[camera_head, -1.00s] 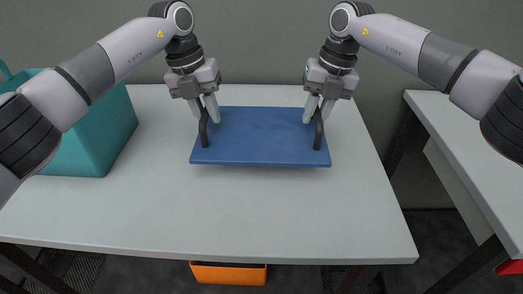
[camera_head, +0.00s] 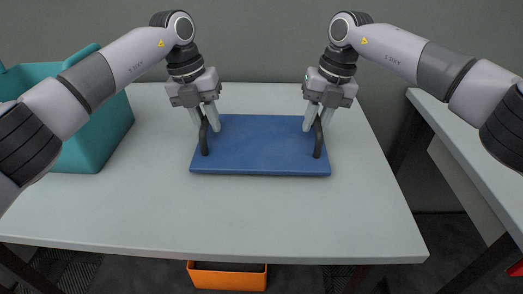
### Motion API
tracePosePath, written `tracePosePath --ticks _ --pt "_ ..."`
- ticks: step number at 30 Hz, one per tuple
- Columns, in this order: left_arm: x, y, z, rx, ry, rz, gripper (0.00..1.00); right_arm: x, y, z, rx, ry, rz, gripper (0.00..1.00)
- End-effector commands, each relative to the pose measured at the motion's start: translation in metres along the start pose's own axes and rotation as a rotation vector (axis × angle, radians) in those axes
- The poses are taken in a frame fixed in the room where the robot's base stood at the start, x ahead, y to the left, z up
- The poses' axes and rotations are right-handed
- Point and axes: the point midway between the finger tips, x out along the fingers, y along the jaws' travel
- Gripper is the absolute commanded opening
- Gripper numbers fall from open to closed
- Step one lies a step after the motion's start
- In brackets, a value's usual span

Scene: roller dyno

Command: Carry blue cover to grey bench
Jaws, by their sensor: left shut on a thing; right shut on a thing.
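The blue cover (camera_head: 262,147) is a flat panel with two dark upright handles, one near each side. It is level over the far middle part of a pale grey bench (camera_head: 220,215). I cannot tell whether its underside touches the top or hangs just above it. My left gripper (camera_head: 207,125) is shut on the cover's left handle. My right gripper (camera_head: 315,125) is shut on its right handle. The fingers hide the upper parts of both handles.
A teal bin (camera_head: 100,125) stands at the left, partly behind my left arm. An orange container (camera_head: 228,277) is low at the bench's front edge. Another pale table (camera_head: 470,150) stands at the right, across a gap. The bench top in front of the cover is clear.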

Motion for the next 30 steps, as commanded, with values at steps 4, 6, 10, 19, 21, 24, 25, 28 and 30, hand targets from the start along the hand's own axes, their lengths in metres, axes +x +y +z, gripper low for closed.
tracePosePath --ticks 4,6,10,19,21,24,25,28,30 --pt "0.007 0.002 0.001 -0.001 -0.002 0.000 0.00 0.007 -0.002 0.001 0.002 -0.002 0.000 0.00" --pt "0.010 0.003 0.001 -0.001 -0.002 0.000 0.00 0.010 -0.003 0.001 0.002 -0.002 0.000 0.00" --pt "0.011 0.003 0.000 -0.002 0.000 0.002 0.44 0.011 -0.003 0.000 0.002 0.000 -0.002 0.44" --pt "0.010 0.003 0.000 -0.001 0.000 0.001 0.47 0.011 -0.003 0.000 0.001 0.000 -0.001 0.47" --pt "0.007 0.002 0.000 -0.001 -0.001 0.001 0.47 0.011 -0.002 0.000 0.000 0.000 -0.001 0.47" --pt "-0.005 0.002 0.001 -0.001 -0.003 0.001 0.47 0.011 -0.002 0.000 0.000 0.000 0.000 0.47" --pt "-0.009 0.002 0.001 -0.001 -0.004 0.000 0.47 0.011 -0.002 0.000 0.000 0.000 0.000 0.47" --pt "-0.030 0.002 0.001 -0.002 -0.004 0.000 0.47 0.011 -0.002 0.000 0.000 0.000 0.000 0.47" --pt "-0.046 0.002 0.001 -0.002 -0.004 0.001 0.47 0.011 -0.002 0.000 0.000 0.000 0.000 0.47"
